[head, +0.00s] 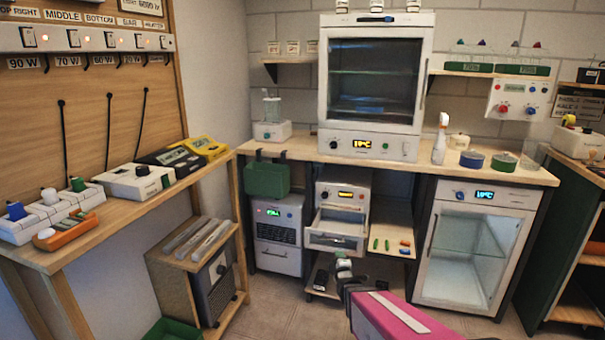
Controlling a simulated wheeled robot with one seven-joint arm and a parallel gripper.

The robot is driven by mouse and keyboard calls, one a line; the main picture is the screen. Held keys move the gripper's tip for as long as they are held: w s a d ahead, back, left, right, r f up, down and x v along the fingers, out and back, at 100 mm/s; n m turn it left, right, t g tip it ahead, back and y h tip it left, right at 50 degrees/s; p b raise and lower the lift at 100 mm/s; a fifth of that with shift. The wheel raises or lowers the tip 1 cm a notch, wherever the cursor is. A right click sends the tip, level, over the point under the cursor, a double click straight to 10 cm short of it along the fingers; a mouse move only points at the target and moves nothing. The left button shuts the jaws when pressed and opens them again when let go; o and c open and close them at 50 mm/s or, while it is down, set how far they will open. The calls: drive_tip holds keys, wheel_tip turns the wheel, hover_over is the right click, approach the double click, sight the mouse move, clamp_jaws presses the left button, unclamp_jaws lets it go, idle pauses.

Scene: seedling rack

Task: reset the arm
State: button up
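My arm reaches in from the bottom edge of the head view, with a magenta link nearest the camera and a dark wrist beyond it. My gripper (343,266) is at the arm's far end, low in front of the small white unit with an open drawer (335,233). It points away from me. The fingers are too small to show whether they are open or shut, and I see nothing clearly held. I cannot tell whether it touches the unit.
A wooden counter (400,167) carries a large glass-fronted cabinet (372,85). A glass-door cooler (470,245) stands below right. At left, a bench (75,240) holds power strips and boxes under a switch panel (90,38). A green bin (172,330) is on the floor. Some floor between is clear.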

drive_tip(key=s+d+r+m+g, duration=0.1)
drive_tip(key=s+r+m+g, duration=0.1)
drive_tip(key=s+m+g, duration=0.6)
drive_tip(key=s+d+r+m+g+h, duration=0.1)
drive_tip(key=s+r+m+g, duration=0.2)
drive_tip(key=s+m+g, duration=0.6)
drive_tip(key=s, duration=0.3)
drive_tip(key=shift+s+d, duration=0.15)
drive_tip(key=shift+d, duration=0.2)
